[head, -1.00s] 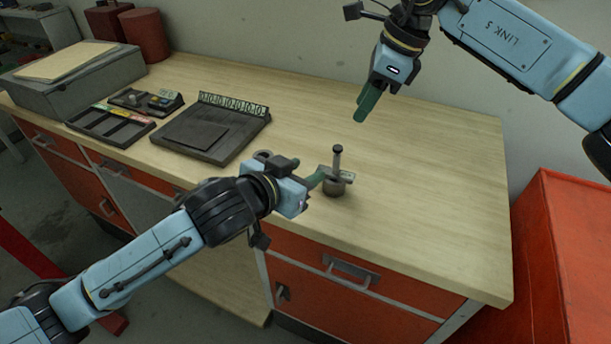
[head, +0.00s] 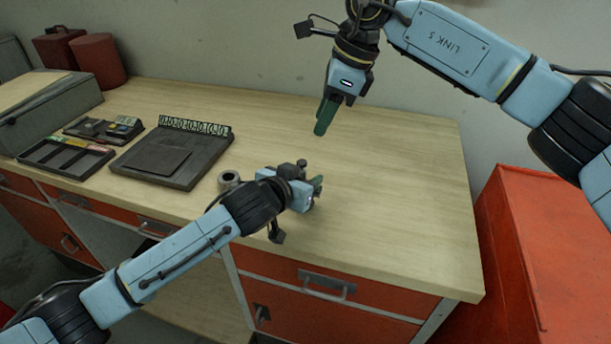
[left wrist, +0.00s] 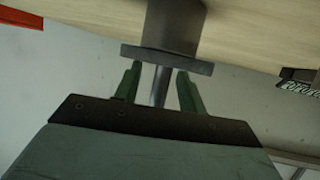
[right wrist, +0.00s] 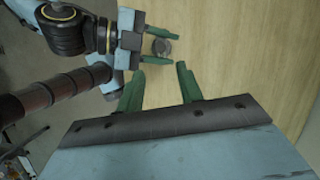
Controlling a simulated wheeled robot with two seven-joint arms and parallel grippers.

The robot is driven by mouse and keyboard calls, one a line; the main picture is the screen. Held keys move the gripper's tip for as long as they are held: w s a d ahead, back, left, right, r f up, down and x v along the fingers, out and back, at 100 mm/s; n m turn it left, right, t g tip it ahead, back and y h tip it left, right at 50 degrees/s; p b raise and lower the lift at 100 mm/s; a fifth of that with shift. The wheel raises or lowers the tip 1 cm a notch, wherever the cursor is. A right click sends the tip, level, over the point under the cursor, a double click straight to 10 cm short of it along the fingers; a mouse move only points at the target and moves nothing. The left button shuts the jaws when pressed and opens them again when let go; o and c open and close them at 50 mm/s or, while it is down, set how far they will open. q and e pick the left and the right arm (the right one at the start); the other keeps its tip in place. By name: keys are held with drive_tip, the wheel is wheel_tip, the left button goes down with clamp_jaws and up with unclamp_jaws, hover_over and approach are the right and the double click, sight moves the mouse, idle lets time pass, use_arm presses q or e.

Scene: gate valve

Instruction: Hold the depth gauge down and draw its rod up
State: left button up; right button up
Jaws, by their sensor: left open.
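The depth gauge is mostly hidden behind my left gripper (head: 316,188) in the head view; its rod's knob (head: 302,163) shows above. In the left wrist view, which has the table at the top, the gauge's flat crossbar (left wrist: 165,58) lies against a round grey block (left wrist: 172,25). The thin rod (left wrist: 160,88) runs between the open fingers of my left gripper (left wrist: 158,68), with gaps either side. My right gripper (head: 323,118) is higher and farther back, open and empty; its fingers (right wrist: 160,68) are apart in the right wrist view.
A grey ring (head: 230,180) stands beside my left wrist. A dark plate with a numbered rack (head: 170,155), a compartment tray (head: 65,155) and a grey case (head: 50,115) are at the left. The workbench (head: 400,200) is clear at the right. A red cabinet (head: 550,250) stands beyond.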

use_arm(q)
drive_tip(key=shift+w+d+f, duration=0.2)
drive_tip(key=shift+w+d, duration=0.05)
drive_tip(key=shift+w, duration=0.1)
